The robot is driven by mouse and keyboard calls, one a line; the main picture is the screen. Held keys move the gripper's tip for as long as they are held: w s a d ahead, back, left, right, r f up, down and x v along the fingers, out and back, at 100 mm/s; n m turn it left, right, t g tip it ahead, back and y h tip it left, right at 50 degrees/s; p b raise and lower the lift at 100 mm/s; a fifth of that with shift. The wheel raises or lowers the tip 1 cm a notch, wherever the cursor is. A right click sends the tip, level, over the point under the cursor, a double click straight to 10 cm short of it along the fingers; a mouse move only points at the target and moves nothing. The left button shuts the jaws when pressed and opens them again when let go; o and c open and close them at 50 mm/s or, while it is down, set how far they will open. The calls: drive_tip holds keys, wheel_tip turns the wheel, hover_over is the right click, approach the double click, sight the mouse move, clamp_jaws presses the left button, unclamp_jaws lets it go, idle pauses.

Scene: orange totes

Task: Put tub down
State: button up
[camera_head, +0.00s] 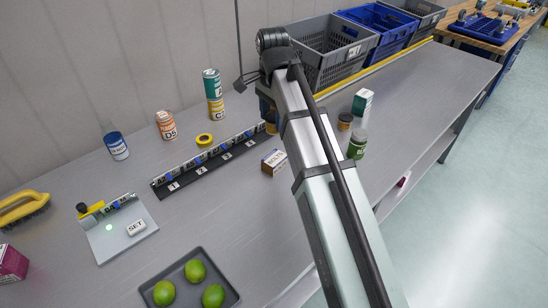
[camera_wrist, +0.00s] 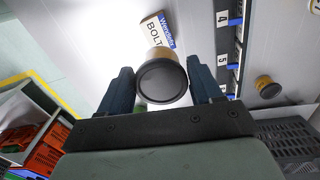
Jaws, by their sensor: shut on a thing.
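In the wrist view, my gripper (camera_wrist: 160,84) is shut on a round tub (camera_wrist: 162,80) with a dark lid and amber body. The lid faces the camera, and one dark blue finger is on each side. The tub's underside is hidden, so I cannot tell whether it touches the table. In the head view my arm covers most of the gripper. A second amber tub with a dark lid (camera_wrist: 267,86) stands beyond the numbered rail in the wrist view.
A bolt box (camera_head: 273,161) lies in front of the numbered black rail (camera_head: 185,181). A green jar (camera_head: 357,145) and a green-white box (camera_head: 362,103) stand right of my arm. A grey crate (camera_head: 320,75) is behind. The bench's right part is clear.

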drive_tip(key=n, duration=0.2)
drive_tip(key=shift+s+d+n, duration=0.1)
drive_tip(key=shift+s+n, duration=0.1)
drive_tip(key=shift+n, duration=0.2)
drive_tip(key=shift+f, duration=0.25)
hover_over(274, 158)
drive_tip(key=shift+f, duration=4.75)
drive_tip(key=o, duration=1.1)
drive_tip(key=shift+f, duration=0.15)
wheel_tip(274, 158, up, 12)
drive_tip(key=shift+r, duration=0.15)
